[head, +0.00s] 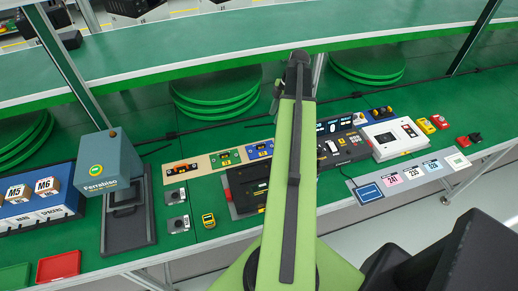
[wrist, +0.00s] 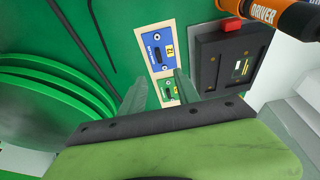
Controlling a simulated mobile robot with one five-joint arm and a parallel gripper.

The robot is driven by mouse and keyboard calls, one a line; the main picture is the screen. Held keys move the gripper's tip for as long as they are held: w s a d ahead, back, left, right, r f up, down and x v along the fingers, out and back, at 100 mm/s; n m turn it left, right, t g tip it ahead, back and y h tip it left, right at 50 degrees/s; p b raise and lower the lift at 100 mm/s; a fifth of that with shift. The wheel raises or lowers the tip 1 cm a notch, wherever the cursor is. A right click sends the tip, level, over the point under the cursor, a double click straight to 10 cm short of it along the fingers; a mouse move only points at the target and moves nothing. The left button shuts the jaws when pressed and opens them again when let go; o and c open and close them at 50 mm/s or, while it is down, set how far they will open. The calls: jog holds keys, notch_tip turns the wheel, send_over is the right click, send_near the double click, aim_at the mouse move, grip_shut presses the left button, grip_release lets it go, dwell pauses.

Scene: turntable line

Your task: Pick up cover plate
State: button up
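No part is labelled as the cover plate, and I cannot tell which it is. Flat coloured plates lie in a row on a beige board: an orange-and-black one (head: 181,168), a green one (head: 225,157) and a blue one (head: 261,149). In the wrist view, the blue plate (wrist: 157,50) lies beyond my gripper (wrist: 158,85), and the green plate (wrist: 168,88) shows partly between the fingers. The fingers are apart with nothing held between them. In the head view my arm hides the gripper and part of the bench.
A black fixture (head: 242,183) stands beside the board; it also shows in the wrist view (wrist: 232,57). An orange driver (wrist: 275,14) is close at the upper right there. Stacked green discs (head: 217,92) lie behind. A blue-grey press (head: 108,170) stands left.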

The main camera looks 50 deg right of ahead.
jog(key=b, duration=1.1)
send_over(261, 145)
jog(key=s+d, duration=0.1)
jog(key=d, duration=0.1)
jog(key=f, duration=1.1)
jog(key=shift+s+a+f, duration=0.15)
jog(key=shift+s+f, duration=0.05)
jog(key=shift+a+f+b, duration=0.1)
jog(key=shift+f+b, duration=0.2)
jog(key=shift+b, duration=0.2)
jog(key=shift+w+r, duration=0.1)
jog(key=b+x, duration=0.5)
jog(key=shift+f, duration=0.2)
jog(key=shift+r, duration=0.2)
grip_shut()
